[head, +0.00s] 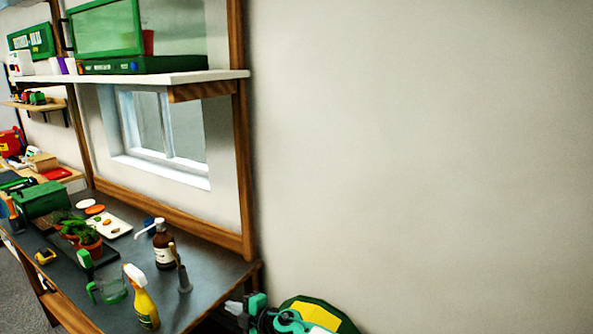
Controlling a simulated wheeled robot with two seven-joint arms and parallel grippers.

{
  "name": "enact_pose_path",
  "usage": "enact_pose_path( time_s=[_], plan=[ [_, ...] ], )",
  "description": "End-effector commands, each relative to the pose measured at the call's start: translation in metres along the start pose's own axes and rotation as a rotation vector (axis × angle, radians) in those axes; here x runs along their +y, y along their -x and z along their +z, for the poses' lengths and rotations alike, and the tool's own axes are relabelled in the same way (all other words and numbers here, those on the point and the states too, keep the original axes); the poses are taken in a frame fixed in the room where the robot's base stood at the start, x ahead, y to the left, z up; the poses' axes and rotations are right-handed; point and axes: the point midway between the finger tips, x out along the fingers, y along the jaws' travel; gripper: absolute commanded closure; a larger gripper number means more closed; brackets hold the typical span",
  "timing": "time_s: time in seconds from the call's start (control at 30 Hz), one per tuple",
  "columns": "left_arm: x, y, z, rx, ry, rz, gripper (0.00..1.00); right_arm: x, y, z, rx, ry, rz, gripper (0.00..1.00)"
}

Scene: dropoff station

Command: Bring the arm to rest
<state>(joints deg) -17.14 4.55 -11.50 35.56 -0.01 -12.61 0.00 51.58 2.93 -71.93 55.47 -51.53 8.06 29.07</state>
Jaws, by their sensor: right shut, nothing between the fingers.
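My right arm shows only at the bottom edge, just right of the table's near corner. Its gripper (238,309) is small and partly cut off by the frame. It is shut with nothing held, and it is apart from the bottles on the table. My left gripper is not in view.
The dark table (215,268) holds a yellow spray bottle (143,303), a brown pump bottle (163,250), potted plants (88,240) and a green box (40,200). A white shelf (150,78) hangs above. A round green and yellow object (322,312) is low beside my arm. Bare wall fills the right.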

Motion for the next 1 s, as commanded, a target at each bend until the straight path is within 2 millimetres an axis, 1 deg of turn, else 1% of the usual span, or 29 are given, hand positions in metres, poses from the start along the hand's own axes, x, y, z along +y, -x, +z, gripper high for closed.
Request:
enact_pose_path(
  time_s=[0.03, 0.1, 0.2, 0.33, 0.47, 0.67, 0.77, 0.97, 1.0],
  plan=[
    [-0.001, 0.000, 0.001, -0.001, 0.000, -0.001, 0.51, -0.006, 0.003, -0.011, -0.011, -0.060, 0.041, 1.00],
    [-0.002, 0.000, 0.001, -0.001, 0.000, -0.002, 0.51, -0.008, 0.008, -0.020, -0.037, -0.137, 0.097, 1.00],
    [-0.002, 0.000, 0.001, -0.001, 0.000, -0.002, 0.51, -0.012, 0.020, -0.029, -0.084, -0.249, 0.168, 1.00],
    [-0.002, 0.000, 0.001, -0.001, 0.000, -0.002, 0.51, -0.017, 0.040, -0.033, -0.162, -0.395, 0.246, 1.00],
    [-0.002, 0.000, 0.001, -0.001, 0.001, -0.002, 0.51, -0.025, 0.065, -0.030, -0.254, -0.540, 0.307, 1.00],
    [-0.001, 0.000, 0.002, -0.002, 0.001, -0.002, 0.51, -0.045, 0.116, -0.018, -0.417, -0.756, 0.363, 1.00],
    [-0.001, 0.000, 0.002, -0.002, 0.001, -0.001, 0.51, -0.060, 0.145, -0.012, -0.504, -0.859, 0.376, 1.00],
    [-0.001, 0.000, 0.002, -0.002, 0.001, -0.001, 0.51, -0.095, 0.211, -0.001, -0.683, -1.053, 0.372, 1.00],
    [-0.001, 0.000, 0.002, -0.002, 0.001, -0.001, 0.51, -0.102, 0.225, 0.000, -0.719, -1.091, 0.366, 1.00]
  ],
)
